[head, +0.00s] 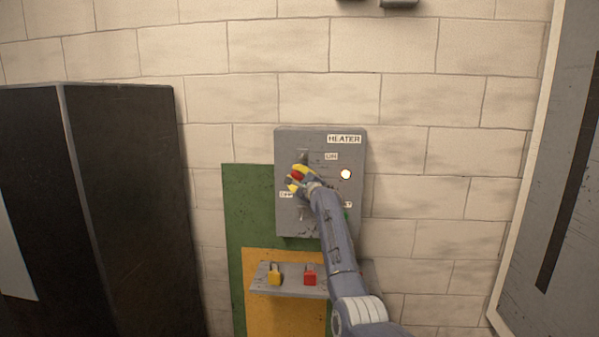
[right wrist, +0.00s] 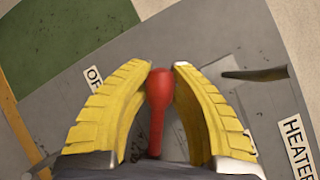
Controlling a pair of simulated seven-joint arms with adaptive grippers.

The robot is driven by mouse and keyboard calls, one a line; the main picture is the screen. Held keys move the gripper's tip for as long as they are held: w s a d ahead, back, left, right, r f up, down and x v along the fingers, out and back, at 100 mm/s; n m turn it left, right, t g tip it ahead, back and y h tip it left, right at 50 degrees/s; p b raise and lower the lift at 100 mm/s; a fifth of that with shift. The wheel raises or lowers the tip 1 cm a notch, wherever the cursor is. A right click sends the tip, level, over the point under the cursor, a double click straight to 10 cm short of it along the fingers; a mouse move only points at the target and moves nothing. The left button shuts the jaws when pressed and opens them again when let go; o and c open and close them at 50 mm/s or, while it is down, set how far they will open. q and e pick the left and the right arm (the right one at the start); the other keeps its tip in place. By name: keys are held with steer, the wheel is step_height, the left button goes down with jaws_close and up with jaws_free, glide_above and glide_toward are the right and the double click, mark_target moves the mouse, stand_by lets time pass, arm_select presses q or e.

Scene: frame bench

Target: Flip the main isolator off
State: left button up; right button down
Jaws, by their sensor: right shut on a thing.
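The grey isolator box (head: 318,135) is on the brick wall and carries a HEATER label (head: 344,139). Its red handle (right wrist: 159,95) is between the yellow fingers of my right gripper (right wrist: 165,68) in the right wrist view. In the head view, my right gripper (head: 293,178) is at the box's left side, shut on the handle, whose red (head: 297,174) shows between the fingers. An ON label (head: 331,156) and a lit white lamp (head: 345,174) are to the right of the gripper. My left gripper is not in view.
A small grey shelf (head: 295,291) below the box holds a yellow padlock (head: 274,277) and a red padlock (head: 310,277). A dark cabinet (head: 125,200) stands at the left. A grey panel (head: 540,220) is at the right. My right forearm covers the box's lower middle.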

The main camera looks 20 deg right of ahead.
steer(key=shift+w+a+f+n+g, duration=0.1)
steer(key=shift+a+f+n+g, duration=0.1)
steer(key=shift+f+n+g, duration=0.5)
steer(key=shift+w+a+f+n+g, duration=0.2)
steer(key=shift+f+n+g, duration=0.25)
steer(key=shift+f+n, duration=0.6)
steer(key=shift+w+a+f+n+g, duration=0.1)
steer(key=shift+a+f+n+g, duration=0.15)
steer(key=shift+f+n+g, duration=0.45)
steer(key=shift+f, duration=0.3)
steer(key=c, duration=1.1)
jaws_free()
steer(key=shift+r, duration=0.1)
steer(key=shift+o, duration=0.2)
steer(key=shift+s, duration=0.1)
steer(key=v, duration=1.2)
steer(key=shift+a, duration=0.15)
